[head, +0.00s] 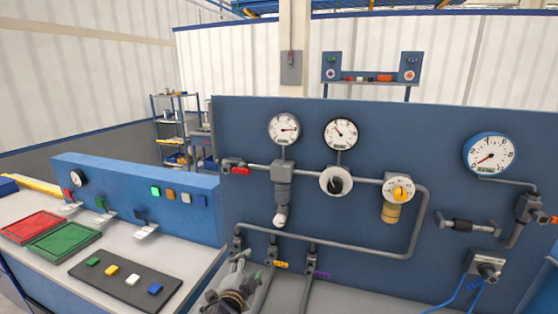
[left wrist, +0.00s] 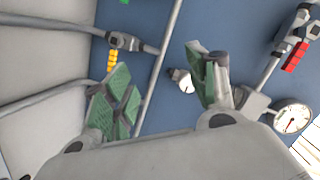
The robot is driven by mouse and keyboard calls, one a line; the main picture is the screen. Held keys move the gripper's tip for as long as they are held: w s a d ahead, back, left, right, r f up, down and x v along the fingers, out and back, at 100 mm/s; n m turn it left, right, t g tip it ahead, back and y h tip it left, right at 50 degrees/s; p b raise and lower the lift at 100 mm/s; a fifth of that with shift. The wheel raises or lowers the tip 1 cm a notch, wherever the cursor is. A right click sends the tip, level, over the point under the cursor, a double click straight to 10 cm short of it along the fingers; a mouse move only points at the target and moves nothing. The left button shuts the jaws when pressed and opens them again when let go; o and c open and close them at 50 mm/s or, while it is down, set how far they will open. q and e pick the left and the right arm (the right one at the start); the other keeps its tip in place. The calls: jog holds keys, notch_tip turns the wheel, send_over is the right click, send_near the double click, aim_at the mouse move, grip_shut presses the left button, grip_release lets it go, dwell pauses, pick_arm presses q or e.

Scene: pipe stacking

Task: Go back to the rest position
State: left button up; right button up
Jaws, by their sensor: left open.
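My left gripper (head: 247,268) is low in the middle of the head view, in front of the foot of the blue pipe panel (head: 460,205). In the left wrist view its two green-padded fingers (left wrist: 160,88) are spread wide apart, with nothing held between them. A grey pipe (left wrist: 162,65) shows behind the gap; I cannot tell how far off it is. In the head view the gripper is near the lower pipes with yellow (head: 281,265) and purple (head: 322,275) valve handles. My right gripper is in neither view.
The panel carries pressure gauges (head: 284,128), grey pipes and a red-handled valve (head: 240,171). At left, a bench holds a red tray (head: 32,226), a green tray (head: 64,240) and a dark mat (head: 125,279) with coloured blocks. Shelves (head: 178,130) stand behind.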

pick_arm(q)
jog(key=s+a+f+n+g+y, duration=0.1)
jog(key=s+a+f+n+g, duration=0.35)
jog(key=s, duration=0.45)
jog(key=s+a+f+n+g, duration=0.3)
jog(key=s+a+f, duration=0.15)
jog(key=s, duration=0.55)
jog(key=s+a+f+n+g+y, duration=0.1)
jog(key=s+a+f+n+g, duration=0.4)
jog(key=s, duration=0.4)
jog(key=s+f+m, duration=0.2)
jog(key=s+f, duration=0.1)
jog(key=f, duration=3.1)
jog(key=s+a+f+g, duration=0.1)
jog(key=s+a+f, duration=0.2)
jog(key=s+f, duration=1.6)
jog(key=shift+s, duration=1.55)
jog(key=shift+f+g, duration=0.1)
jog(key=shift+g, duration=0.15)
